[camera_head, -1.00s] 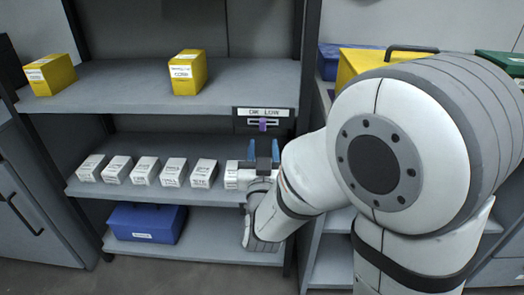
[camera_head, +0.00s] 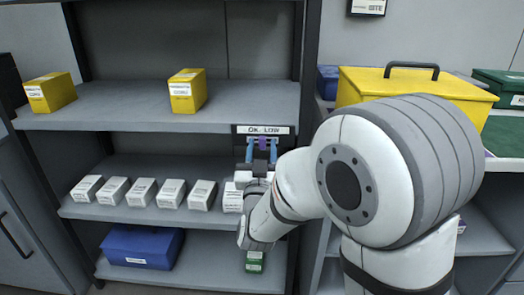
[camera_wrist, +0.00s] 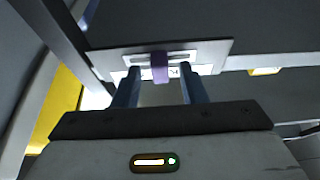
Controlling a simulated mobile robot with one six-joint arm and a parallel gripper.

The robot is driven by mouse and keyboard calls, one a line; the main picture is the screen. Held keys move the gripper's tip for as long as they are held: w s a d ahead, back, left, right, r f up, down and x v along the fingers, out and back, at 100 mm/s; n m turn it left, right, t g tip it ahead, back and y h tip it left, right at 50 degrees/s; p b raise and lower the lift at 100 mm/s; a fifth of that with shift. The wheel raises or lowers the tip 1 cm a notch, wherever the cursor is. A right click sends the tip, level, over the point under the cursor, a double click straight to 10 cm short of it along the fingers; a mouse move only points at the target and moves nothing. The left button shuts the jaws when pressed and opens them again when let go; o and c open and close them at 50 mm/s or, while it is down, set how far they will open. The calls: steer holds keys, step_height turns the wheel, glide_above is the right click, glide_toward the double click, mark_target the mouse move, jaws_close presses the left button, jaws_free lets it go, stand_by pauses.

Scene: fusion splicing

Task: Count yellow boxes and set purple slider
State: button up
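Two small yellow boxes stand on the upper shelf, one at the left (camera_head: 50,92) and one near the middle (camera_head: 187,91). A plate labelled "OK LOW" (camera_head: 263,130) is fixed at the right end of the shelf. Its purple slider (camera_wrist: 160,68) sits near the middle of the slot in the wrist view. My gripper (camera_wrist: 160,88) has its two blue fingers open, one on each side of the purple slider with gaps between. In the head view my gripper (camera_head: 262,151) is raised at the plate, and its fingers partly hide the slider.
Several white boxes (camera_head: 142,191) line the middle shelf. A blue case (camera_head: 142,246) and a green box (camera_head: 255,262) are on the bottom shelf. A large yellow case with a handle (camera_head: 415,88) stands on the right unit beyond my arm.

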jaws_close()
stand_by(0.3)
stand_by(0.3)
